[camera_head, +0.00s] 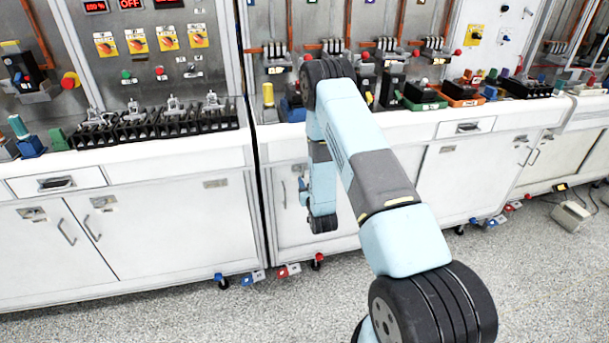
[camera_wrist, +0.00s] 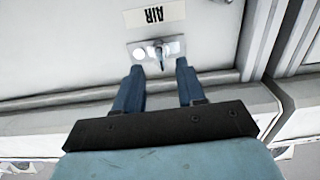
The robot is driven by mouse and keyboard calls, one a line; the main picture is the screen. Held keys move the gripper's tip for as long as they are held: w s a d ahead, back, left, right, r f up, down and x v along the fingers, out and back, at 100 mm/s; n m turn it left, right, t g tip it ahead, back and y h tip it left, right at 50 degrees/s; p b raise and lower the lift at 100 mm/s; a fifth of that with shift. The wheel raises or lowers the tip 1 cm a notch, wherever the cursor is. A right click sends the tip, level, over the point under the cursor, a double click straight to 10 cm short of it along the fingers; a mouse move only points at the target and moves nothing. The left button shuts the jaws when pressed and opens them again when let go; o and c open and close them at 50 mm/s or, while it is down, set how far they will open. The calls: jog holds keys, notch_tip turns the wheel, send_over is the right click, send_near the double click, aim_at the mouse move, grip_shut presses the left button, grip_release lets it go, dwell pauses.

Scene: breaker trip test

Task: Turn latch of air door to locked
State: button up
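In the wrist view the white air door (camera_wrist: 75,45) carries an upside-down AIR label (camera_wrist: 154,15). Just below the label is the latch (camera_wrist: 157,50), a small metal plate with a dark grey knob or lever in its middle and round pale spots on either side. My gripper (camera_wrist: 160,66) is open, its two blue fingers pointing at the door, one to each side of the latch's middle. Whether the fingertips touch the plate cannot be told.
A white cabinet drawer front (camera_head: 202,159) and cabinet doors (camera_head: 130,230) stand to the left. Above is a worktop with black breaker blocks (camera_head: 160,122) and a green tray (camera_head: 425,102).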

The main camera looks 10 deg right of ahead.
aim_at(303, 173)
jog(key=shift+w, duration=2.75)
grip_shut()
jog(key=shift+d, duration=0.1)
